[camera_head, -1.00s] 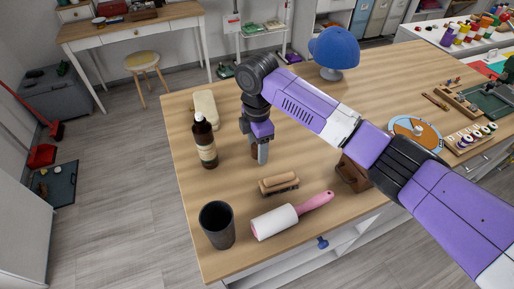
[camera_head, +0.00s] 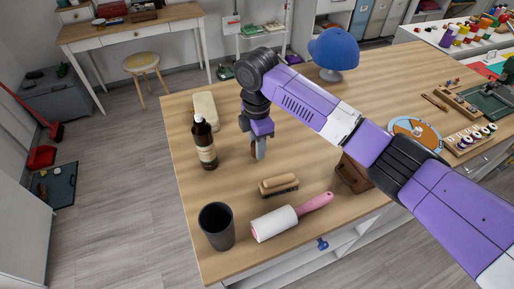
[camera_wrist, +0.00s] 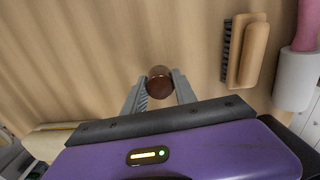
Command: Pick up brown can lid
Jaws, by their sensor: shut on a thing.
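The brown can lid (camera_wrist: 160,86) is a small, round, dark brown piece with a glossy top, seen between the fingertips in the wrist view. My gripper (camera_wrist: 159,92) is shut on it, with one finger on each side. In the head view my gripper (camera_head: 260,148) points down over the wooden table, right of the brown bottle. There the lid (camera_head: 252,149) shows only as a small brown patch, mostly hidden behind a finger. I cannot tell how far it is above the table.
A brown bottle (camera_head: 205,145) stands left of my gripper. A wooden brush (camera_head: 278,185), a lint roller (camera_head: 275,223) and a dark cup (camera_head: 217,226) are nearer the front edge. A brown box (camera_head: 353,174) is to the right. A blue cap (camera_head: 334,49) stands at the back.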

